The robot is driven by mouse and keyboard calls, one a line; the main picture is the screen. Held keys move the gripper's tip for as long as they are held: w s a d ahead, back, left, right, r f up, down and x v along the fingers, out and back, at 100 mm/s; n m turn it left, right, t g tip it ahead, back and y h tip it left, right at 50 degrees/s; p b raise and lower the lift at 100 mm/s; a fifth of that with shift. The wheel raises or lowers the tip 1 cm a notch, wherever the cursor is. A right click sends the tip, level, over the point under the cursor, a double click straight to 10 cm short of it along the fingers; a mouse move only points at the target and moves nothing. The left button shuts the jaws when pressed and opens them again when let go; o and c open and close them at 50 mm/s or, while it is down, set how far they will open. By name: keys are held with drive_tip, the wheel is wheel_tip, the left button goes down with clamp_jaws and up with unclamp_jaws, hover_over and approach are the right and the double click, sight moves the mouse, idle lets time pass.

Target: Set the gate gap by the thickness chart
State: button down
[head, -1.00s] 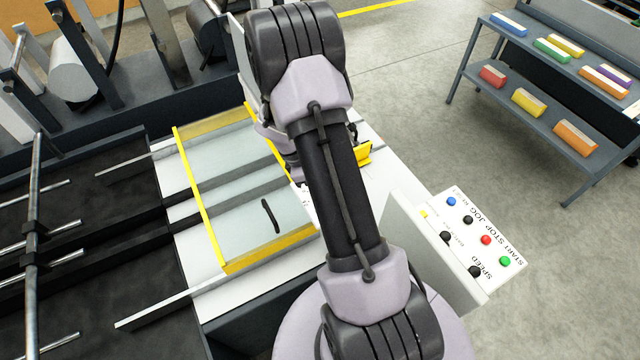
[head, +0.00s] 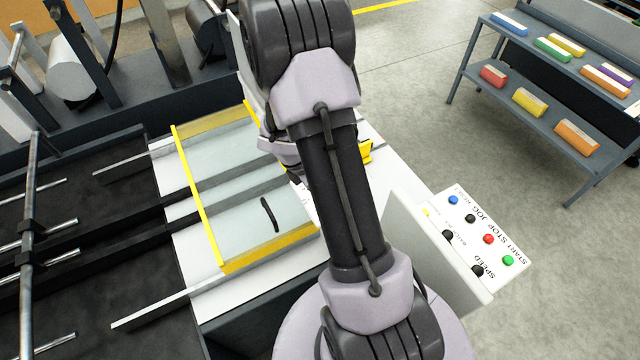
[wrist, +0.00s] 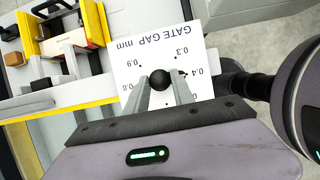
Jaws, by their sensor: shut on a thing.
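The gate gap dial is a white plate (wrist: 208,22) marked "GATE GAP mm", with printed numbers and dots around a round black knob (wrist: 160,79). The print appears upside down in the wrist view. My gripper (wrist: 160,88) is shut on the knob, one finger on either side. In the head view my arm hides the knob and most of the gripper. No thickness chart can be made out in either view.
A clear guard with yellow edges (head: 208,215) lies left of my arm. A button panel (head: 487,240) stands at right. A rack (head: 480,62) with several coloured blocks stands at back right; floor between is clear.

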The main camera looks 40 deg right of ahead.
idle(0.3)
drive_tip(key=c, duration=1.1)
unclamp_jaws()
drive_tip(key=p+v, duration=0.3)
drive_tip(key=v, duration=1.4)
drive_tip(key=shift+s+r+p, duration=0.1)
drive_tip(key=shift+r+p, duration=0.1)
drive_tip(key=shift+p, duration=0.15)
